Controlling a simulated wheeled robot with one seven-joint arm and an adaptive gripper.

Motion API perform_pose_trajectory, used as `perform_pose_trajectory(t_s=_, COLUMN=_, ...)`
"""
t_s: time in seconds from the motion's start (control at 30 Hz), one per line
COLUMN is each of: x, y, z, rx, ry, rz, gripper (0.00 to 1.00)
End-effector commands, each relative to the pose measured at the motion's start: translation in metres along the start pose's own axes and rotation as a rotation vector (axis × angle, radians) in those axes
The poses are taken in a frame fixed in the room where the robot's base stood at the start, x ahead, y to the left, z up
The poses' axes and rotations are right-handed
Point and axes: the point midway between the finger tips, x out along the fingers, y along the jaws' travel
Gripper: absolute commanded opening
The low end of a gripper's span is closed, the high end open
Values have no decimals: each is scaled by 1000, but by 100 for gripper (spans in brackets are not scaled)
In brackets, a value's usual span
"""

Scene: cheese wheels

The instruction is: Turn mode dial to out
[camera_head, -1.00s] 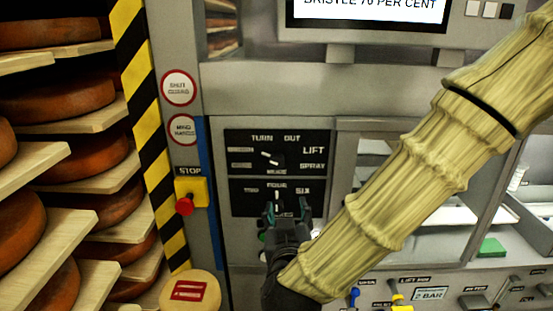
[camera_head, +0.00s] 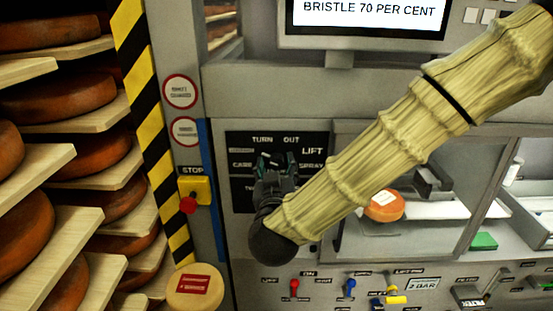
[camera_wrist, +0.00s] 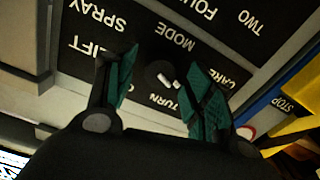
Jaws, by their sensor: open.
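The mode dial (camera_wrist: 165,76) is a round black knob with white marks on a black panel (camera_head: 238,139) with white labels. TURN, OUT, LIFT, SPRAY and CARE read in the head view. My gripper (camera_head: 275,160) is in front of the upper dial and hides it there. In the wrist view my gripper (camera_wrist: 163,85) is open, with a green-padded finger on either side of the knob. I cannot tell whether either finger touches it. The white marks slant toward the TURN and CARE side; the exact setting is unclear. The OUT label is hidden in the wrist view.
A red stop button (camera_head: 188,205) on a yellow box sits left of the panel. A second dial section with FOUR and TWO (camera_wrist: 250,22) lies below the mode dial. Switches (camera_head: 294,287) line the lower front. Cheese shelves (camera_head: 70,226) stand at the left.

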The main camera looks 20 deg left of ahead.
Motion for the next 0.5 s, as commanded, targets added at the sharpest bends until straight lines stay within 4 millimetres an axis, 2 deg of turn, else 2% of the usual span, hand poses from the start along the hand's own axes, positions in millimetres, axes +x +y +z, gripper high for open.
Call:
perform_pose_trajectory(t_s=0.2, x=14, y=0, z=0, rx=-1, ry=0, rz=0, gripper=53)
perform_pose_trajectory(t_s=0.5, x=15, y=0, z=1, rx=-1, ry=0, rz=0, gripper=53)
